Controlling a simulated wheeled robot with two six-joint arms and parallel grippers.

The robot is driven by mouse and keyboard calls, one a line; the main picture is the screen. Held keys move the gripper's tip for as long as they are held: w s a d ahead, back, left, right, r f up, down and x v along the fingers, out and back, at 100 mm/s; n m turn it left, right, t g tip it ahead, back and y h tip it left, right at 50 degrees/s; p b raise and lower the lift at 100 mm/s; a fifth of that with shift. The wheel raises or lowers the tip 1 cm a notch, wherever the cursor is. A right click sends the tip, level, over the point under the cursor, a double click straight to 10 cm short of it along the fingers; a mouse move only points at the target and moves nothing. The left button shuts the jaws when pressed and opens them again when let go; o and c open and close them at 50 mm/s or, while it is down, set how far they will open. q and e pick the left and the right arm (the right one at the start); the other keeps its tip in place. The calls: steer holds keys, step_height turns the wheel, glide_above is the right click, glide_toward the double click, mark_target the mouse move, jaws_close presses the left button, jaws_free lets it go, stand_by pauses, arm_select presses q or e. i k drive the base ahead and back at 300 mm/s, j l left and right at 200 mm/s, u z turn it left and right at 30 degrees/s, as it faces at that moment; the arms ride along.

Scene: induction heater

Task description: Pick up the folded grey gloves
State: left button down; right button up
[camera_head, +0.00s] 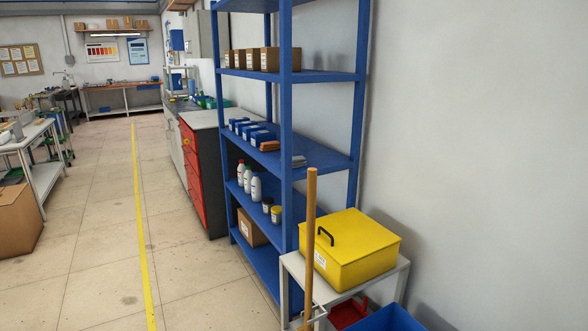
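A small flat grey item (299,161), which looks like the folded grey gloves, lies near the front edge of a middle shelf on the blue shelving unit (325,152). It is small in the picture, and a blue upright partly covers its left side. A flat brown item (269,146) lies to its left, and several blue boxes (251,131) stand further left on the same shelf. Neither of my grippers is in view.
A yellow lidded box (350,248) sits on a light stand (397,276) in front of the shelving. A wooden pole (310,225) rises before it. A blue bin (392,320) and a red item (349,314) are below. The floor (195,285) to the left is clear.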

mark_target(296, 162)
steer(key=i+j, duration=0.1)
steer(key=i+j+z, duration=0.15)
steer(key=z, duration=0.25)
steer(key=i+j+z, duration=0.55)
steer(key=z, duration=0.2)
